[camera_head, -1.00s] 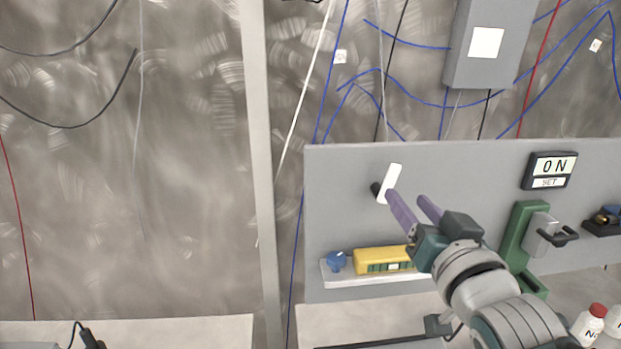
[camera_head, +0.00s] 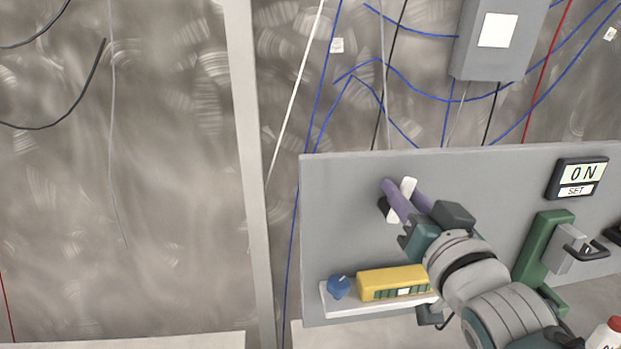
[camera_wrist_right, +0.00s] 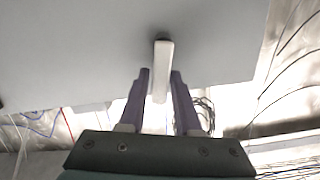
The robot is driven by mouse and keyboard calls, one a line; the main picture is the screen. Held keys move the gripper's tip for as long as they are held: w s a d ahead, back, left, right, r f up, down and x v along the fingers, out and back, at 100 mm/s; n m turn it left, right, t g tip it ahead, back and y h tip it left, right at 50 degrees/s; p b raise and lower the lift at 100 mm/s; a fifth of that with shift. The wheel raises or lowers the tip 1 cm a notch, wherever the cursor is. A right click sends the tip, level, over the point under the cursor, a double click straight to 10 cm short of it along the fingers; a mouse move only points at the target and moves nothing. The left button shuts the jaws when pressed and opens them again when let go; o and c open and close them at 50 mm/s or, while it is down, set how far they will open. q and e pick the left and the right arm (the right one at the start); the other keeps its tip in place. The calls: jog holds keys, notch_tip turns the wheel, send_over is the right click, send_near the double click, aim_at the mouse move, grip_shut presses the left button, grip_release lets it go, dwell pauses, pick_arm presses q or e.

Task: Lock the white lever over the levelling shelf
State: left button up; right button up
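The white lever (camera_head: 408,187) stands tilted on a dark pivot on the grey panel, above the levelling shelf (camera_head: 345,306). It also shows in the right wrist view (camera_wrist_right: 163,68), hanging from its dark pivot at the panel. My right gripper (camera_head: 402,189) is open, with one purple finger on each side of the lever. In the right wrist view a gap shows between each finger and the lever. The shelf carries a yellow level (camera_head: 392,282) and a blue knob-like piece (camera_head: 339,287). My left gripper is in neither view.
The grey panel (camera_head: 335,215) also carries a display reading ON / SET (camera_head: 580,178) and a green bracket with a grey clamp (camera_head: 543,245) right of my right arm. A grey box (camera_head: 497,58) and cables are on the wall above. The panel left of the lever is clear.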

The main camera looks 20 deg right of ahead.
grip_shut()
jog(key=n, duration=0.1)
jog(key=a+n, duration=0.1)
jog(key=n, duration=0.1)
jog(key=shift+w+b, duration=0.15)
jog(key=shift+b, duration=0.25)
jog(key=shift+o, duration=1.9)
grip_release()
